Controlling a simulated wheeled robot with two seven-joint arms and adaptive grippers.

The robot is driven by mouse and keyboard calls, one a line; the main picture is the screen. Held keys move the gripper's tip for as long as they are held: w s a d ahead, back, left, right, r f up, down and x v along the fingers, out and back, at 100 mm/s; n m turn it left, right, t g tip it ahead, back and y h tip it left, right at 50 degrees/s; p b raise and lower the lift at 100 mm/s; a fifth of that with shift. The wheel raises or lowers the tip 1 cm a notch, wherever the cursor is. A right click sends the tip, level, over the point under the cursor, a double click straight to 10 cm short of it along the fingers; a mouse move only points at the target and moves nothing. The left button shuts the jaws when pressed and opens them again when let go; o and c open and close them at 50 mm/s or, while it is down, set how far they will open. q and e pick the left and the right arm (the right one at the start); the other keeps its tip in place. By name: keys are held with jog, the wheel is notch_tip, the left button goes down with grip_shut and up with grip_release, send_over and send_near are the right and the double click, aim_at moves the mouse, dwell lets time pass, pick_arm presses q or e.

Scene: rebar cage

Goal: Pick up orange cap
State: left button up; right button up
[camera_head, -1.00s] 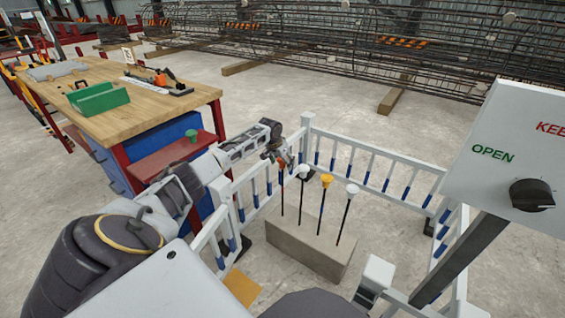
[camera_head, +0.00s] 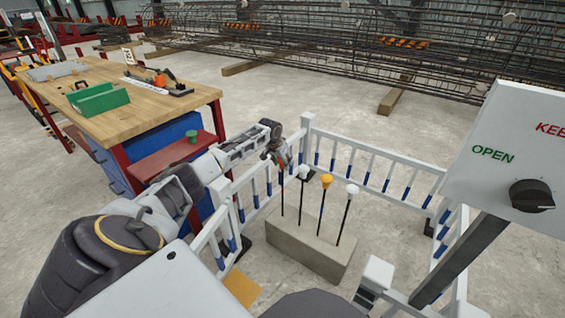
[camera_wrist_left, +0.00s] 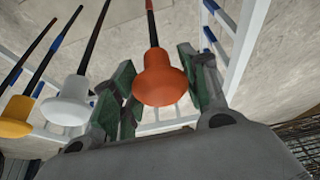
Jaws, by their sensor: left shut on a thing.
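The orange cap (camera_wrist_left: 160,80) sits on the end of a dark upright rod. In the left wrist view it is between the green-padded fingers of my left gripper (camera_wrist_left: 158,88), which is shut on it. In the head view my left gripper (camera_head: 283,160) is at the top of the leftmost rod (camera_head: 283,195) and mostly hides the cap. The rod stands in a concrete block (camera_head: 310,247). My right gripper is not in view.
Close to the right are rods with a white cap (camera_head: 304,171), a yellow cap (camera_head: 326,181) and another white cap (camera_head: 352,189). A white and blue fence (camera_head: 372,165) encloses the block. A wooden workbench (camera_head: 130,112) stands left, and a control panel (camera_head: 515,150) right.

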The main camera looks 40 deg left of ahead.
pick_arm(q)
jog(key=shift+r, duration=0.45)
notch_tip(320, 180, up, 3)
jog(key=shift+f+p, duration=0.1)
jog(key=shift+p, duration=0.65)
notch_tip(320, 180, up, 5)
jog(key=shift+f+p, duration=0.1)
jog(key=shift+p, duration=0.65)
jog(key=shift+r, duration=0.75)
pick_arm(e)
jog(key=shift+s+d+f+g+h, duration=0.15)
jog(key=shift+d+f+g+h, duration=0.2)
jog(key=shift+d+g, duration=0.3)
